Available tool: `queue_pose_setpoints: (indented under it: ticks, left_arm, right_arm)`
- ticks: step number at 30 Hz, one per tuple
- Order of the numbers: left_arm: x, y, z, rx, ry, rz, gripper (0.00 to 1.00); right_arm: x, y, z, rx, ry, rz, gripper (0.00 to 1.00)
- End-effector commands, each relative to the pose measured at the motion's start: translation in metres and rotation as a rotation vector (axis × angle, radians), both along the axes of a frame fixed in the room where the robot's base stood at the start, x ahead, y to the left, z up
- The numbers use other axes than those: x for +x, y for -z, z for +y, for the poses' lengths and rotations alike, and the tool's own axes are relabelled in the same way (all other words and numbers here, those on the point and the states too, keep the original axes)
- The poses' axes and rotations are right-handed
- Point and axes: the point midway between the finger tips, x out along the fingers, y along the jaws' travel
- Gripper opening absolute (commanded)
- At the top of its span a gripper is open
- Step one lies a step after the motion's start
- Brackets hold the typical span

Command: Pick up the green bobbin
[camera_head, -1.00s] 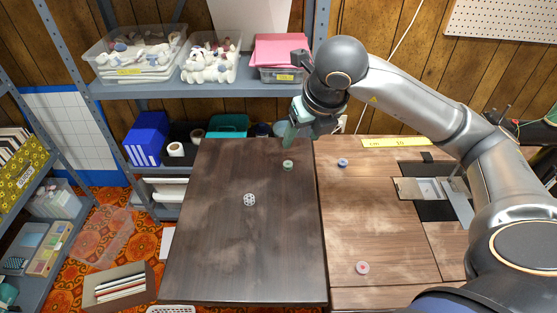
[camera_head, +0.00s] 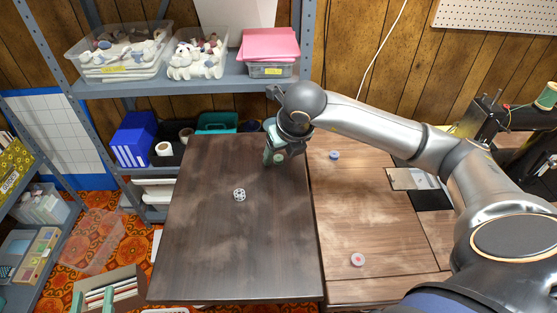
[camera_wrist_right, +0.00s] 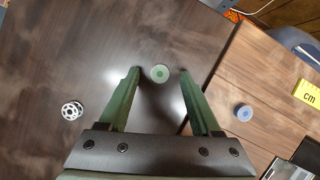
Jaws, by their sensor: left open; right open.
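The green bobbin (camera_wrist_right: 160,73) is a small disc on the dark wooden leaf of the table. In the wrist view it appears between the two fingertips of my right gripper (camera_wrist_right: 159,76), with a gap on each side. The gripper is open and points down over it. In the head view the right gripper (camera_head: 272,152) is at the leaf's far right part, and the green bobbin (camera_head: 279,158) shows just by its fingers. I cannot tell the remaining height between fingertips and wood. My left gripper is not in view.
A metal bobbin with holes (camera_head: 239,195) lies on the dark leaf (camera_head: 220,250). A blue bobbin (camera_head: 334,155) and a red-pink bobbin (camera_head: 358,260) lie on the lighter tabletop (camera_head: 365,215) to the right. A shelf (camera_head: 190,86) with bins stands behind. The leaf's front is clear.

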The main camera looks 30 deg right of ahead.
Motion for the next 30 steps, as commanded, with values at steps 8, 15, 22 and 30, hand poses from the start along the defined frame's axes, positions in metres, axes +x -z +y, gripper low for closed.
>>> queue_pose_setpoints:
  ticks: [8,15,22,30]
  left_arm:
    - [0.0003,-0.0013,0.0002,0.001,0.001,-0.004,0.5]
    - [0.0002,-0.0011,0.0002,0.001,0.0,-0.004,0.5]
    - [0.0002,-0.0009,0.0004,0.001,0.0,-0.004,0.5]
    - [0.0001,-0.0006,0.0003,0.001,-0.001,-0.003,0.5]
  right_arm:
    - [0.0002,0.0006,0.0001,0.0,0.0,0.001,0.58]
    - [0.0,0.0005,0.0,0.0,0.0,0.001,0.31]
    - [0.0001,0.0004,-0.0001,0.0,0.0,0.001,0.05]
    - [0.0001,0.0004,-0.0001,0.0,0.0,0.001,0.0]
